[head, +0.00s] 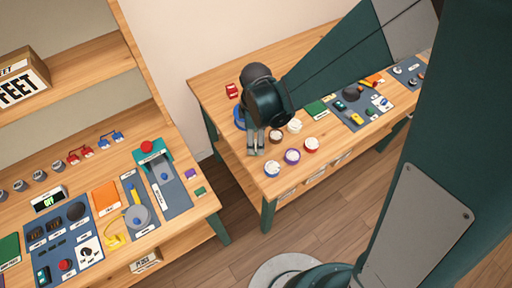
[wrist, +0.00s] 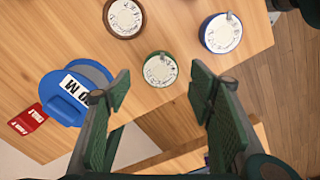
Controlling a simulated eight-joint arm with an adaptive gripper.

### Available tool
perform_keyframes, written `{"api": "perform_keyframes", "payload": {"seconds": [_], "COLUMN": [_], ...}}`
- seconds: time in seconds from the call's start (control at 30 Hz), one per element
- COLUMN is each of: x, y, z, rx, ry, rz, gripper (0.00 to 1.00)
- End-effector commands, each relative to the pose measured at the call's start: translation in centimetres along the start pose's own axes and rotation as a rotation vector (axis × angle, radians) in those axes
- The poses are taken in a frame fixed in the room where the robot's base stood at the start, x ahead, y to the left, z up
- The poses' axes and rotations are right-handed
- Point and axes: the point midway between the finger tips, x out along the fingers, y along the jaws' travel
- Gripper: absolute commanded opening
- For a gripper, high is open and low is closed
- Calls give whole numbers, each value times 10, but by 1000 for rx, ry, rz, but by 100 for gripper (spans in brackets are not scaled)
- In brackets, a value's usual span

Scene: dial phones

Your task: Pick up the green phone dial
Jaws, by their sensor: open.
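The green phone dial (wrist: 160,69) shows in the wrist view as a small round white-faced dial with a green rim, lying on the wooden table. My gripper (wrist: 161,90) is open, with one finger to the left and one to the right of the dial in that view. The dial appears just beyond the fingertips, and I cannot tell the height gap. In the head view my gripper (head: 256,152) points down near the table's left front edge. The green dial cannot be made out there; the gripper probably hides it.
A brown dial (wrist: 125,17) and a blue-rimmed dial (wrist: 221,33) lie close by. A blue round object (wrist: 68,98) and a red card (wrist: 27,120) lie to the left.

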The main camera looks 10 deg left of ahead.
Motion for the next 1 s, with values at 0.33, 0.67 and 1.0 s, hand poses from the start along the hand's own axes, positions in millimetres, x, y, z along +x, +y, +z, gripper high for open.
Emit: {"api": "perform_keyframes", "payload": {"seconds": [0.33,0.67,1.0], "x": [33,39,39], "y": [0,-1,-1], "z": [1,1,1], "rx": [0,0,0], "ry": [0,0,0], "rz": [0,0,0], "gripper": [53,53,53]}}
